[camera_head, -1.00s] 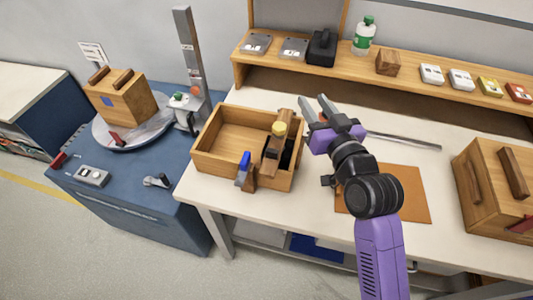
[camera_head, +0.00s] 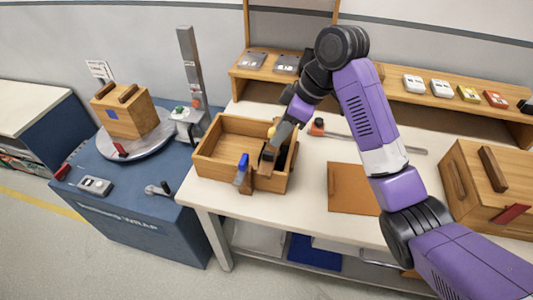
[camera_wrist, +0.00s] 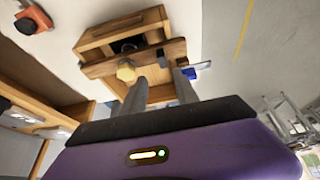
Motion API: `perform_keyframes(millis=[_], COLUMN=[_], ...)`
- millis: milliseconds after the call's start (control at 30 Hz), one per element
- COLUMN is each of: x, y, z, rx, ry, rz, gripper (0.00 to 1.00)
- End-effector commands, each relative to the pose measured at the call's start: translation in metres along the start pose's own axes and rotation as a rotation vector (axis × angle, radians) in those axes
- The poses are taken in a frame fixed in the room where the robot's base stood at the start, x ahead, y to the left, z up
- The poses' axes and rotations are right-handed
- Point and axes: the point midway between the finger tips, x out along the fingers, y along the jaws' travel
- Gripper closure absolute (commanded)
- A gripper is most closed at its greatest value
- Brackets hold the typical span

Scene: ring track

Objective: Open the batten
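The batten (camera_wrist: 150,56) is a brown wooden bar lying across the wooden box in the wrist view. In the head view the batten (camera_head: 266,168) is at the right side of the open wooden box (camera_head: 215,172), partly hidden by my gripper (camera_head: 279,139). My gripper's two grey fingers are apart in the wrist view (camera_wrist: 161,78), with nothing seen between them. They point at the batten near the knob; I cannot tell whether they touch it.
A red-topped object (camera_head: 317,127) stands right of the box, near a grey rod (camera_head: 400,149). An orange mat (camera_head: 350,190) lies on the white bench. A lidded wooden box (camera_head: 490,180) is at right. A shelf (camera_head: 435,98) with small items runs behind.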

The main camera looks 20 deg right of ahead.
Motion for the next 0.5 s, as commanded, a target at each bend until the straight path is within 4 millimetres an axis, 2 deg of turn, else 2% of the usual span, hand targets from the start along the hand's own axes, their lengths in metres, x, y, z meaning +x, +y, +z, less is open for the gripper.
perform_keyframes(millis=[167, 500], x=[0.009, 0.057], y=[-0.006, -0.007], z=[0.007, 0.008], rx=[-0.028, -0.026], ry=[-0.027, -0.027], rz=[-0.023, -0.022], gripper=[0.64, 0.64])
